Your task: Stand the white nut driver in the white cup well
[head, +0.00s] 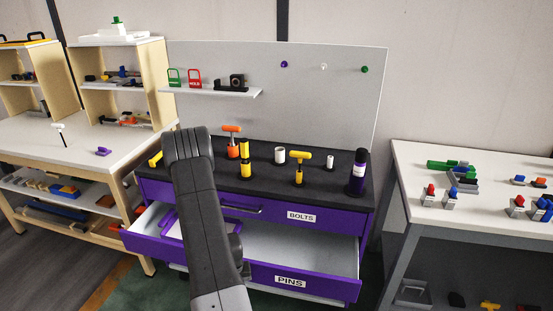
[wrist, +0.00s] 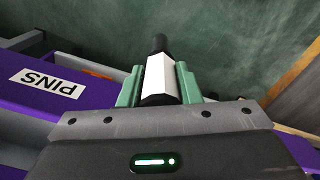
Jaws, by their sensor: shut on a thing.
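In the wrist view my gripper (wrist: 158,82) has its two green jaws shut on the white nut driver (wrist: 160,72). The driver has a white faceted body between the jaws, a black end beyond it and a dark part close to the palm. In the head view my arm hides the gripper and the driver. The white cup well (head: 280,155) stands upright on the dark bench top (head: 265,180), right of the yellow and black piece, and looks empty. The gripper is away from it, near the drawer front seen in the wrist view.
An orange T-handle (head: 232,130), a yellow T-handle (head: 299,155), a small white cylinder (head: 330,161) and a purple bottle (head: 358,172) stand near the cup. The PINS drawer (head: 335,287) is pulled open. A wooden bench (head: 35,137) stands left, a white table (head: 410,165) right.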

